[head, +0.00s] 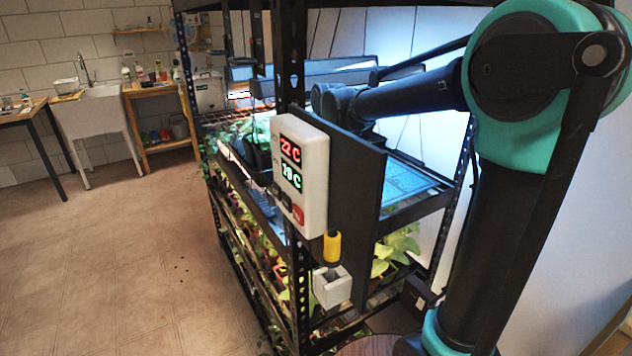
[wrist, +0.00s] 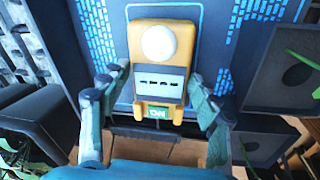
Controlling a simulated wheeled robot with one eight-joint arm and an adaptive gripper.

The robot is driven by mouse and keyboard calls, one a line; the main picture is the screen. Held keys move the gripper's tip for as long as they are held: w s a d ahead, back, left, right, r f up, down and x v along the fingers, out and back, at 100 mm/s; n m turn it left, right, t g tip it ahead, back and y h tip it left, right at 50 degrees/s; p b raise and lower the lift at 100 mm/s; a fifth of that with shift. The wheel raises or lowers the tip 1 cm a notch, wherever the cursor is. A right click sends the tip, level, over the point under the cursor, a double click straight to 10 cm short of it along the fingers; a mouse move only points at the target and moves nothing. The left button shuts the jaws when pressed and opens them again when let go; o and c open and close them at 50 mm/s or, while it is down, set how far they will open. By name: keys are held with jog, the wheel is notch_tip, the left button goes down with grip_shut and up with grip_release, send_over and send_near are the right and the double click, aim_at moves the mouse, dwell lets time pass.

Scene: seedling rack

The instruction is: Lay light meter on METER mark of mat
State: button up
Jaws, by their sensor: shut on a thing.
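The light meter (wrist: 173,77) is a yellow-orange block with a white dome, a grey panel and a small green label at its near end. In the wrist view it sits between the two fingers of my gripper (wrist: 156,80), which is shut on it. The mat (wrist: 112,32), dark blue with light blue printing, lies beneath and beyond the meter. I cannot tell whether the meter touches the mat. The METER mark cannot be made out. In the head view the blue mat (head: 408,181) shows on a rack shelf; my gripper and the meter are hidden behind the dark panel.
The black rack (head: 297,85) carries a white controller (head: 301,174) with red and green digits on a dark side panel (head: 352,210). A yellow-handled item (head: 332,247) hangs above a white holder (head: 332,287). Plants fill lower shelves. Dark boxes (wrist: 266,146) flank the mat.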

jog(key=shift+f, duration=0.4)
jog(key=o, duration=1.6)
jog(key=shift+c, duration=0.2)
